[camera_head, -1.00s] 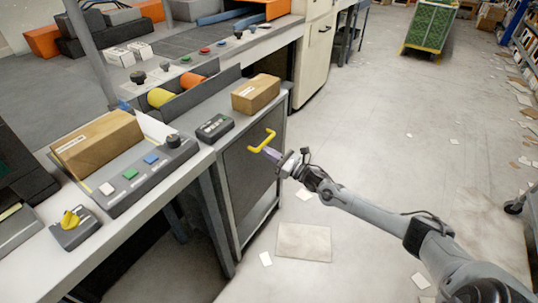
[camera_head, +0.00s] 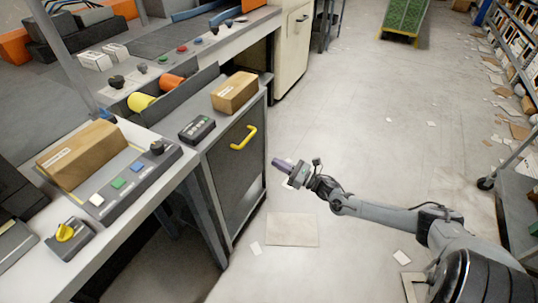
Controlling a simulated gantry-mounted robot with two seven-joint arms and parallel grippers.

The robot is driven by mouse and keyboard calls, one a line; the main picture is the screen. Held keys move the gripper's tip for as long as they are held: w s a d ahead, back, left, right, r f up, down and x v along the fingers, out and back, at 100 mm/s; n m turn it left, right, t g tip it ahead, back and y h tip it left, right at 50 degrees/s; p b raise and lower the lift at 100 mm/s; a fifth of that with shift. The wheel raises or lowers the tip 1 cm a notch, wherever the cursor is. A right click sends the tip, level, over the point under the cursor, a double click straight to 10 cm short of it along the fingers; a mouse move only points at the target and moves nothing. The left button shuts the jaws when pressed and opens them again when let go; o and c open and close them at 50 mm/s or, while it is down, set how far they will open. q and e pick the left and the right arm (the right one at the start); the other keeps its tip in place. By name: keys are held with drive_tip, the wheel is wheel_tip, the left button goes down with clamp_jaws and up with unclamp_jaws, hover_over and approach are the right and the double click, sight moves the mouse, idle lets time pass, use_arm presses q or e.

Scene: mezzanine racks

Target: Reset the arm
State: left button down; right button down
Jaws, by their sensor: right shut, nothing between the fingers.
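My right arm comes in from the lower right of the head view. Its gripper (camera_head: 284,165) is shut and empty, pointing left toward the grey cabinet (camera_head: 226,183). The gripper is apart from the cabinet's yellow handle (camera_head: 244,138), to the right of it and lower in the picture, over the open floor. The cabinet door looks closed. My left gripper is not in view.
Cardboard boxes (camera_head: 235,93) and a button panel (camera_head: 122,183) are on the counter at left. A flat sheet (camera_head: 292,230) lies on the floor below my gripper. A green cart (camera_head: 405,18) stands far back; shelves (camera_head: 515,55) line the right. The middle floor is mostly clear.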

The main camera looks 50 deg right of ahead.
drive_tip(key=s+a+m+p, duration=0.1)
drive_tip(key=s+a+p, duration=0.1)
drive_tip(key=s+p, duration=0.3)
drive_tip(key=s+a+r+m+g+h+p, duration=0.1)
drive_tip(key=s+a+r+m+g+p, duration=0.2)
drive_tip(key=a+m, duration=0.4)
drive_tip(key=s+a+r+m+g+h+p, duration=0.1)
drive_tip(key=a+r+m+h+p, duration=0.1)
drive_tip(key=a+r+m+p, duration=0.5)
drive_tip(key=s+a+m+g+h+p, duration=0.1)
drive_tip(key=s+a+m+g+p, duration=0.3)
drive_tip(key=a, duration=0.6)
drive_tip(key=s+a+r+m+g+y, duration=0.1)
drive_tip(key=s+a+r+m+g, duration=0.4)
drive_tip(key=m, duration=0.5)
drive_tip(key=s+m+g, duration=0.3)
drive_tip(key=s+m, duration=0.4)
wheel_tip(320, 180, up, 38)
drive_tip(key=p, duration=3.8)
drive_tip(key=shift+w+a, duration=0.2)
drive_tip(key=shift+w, duration=0.15)
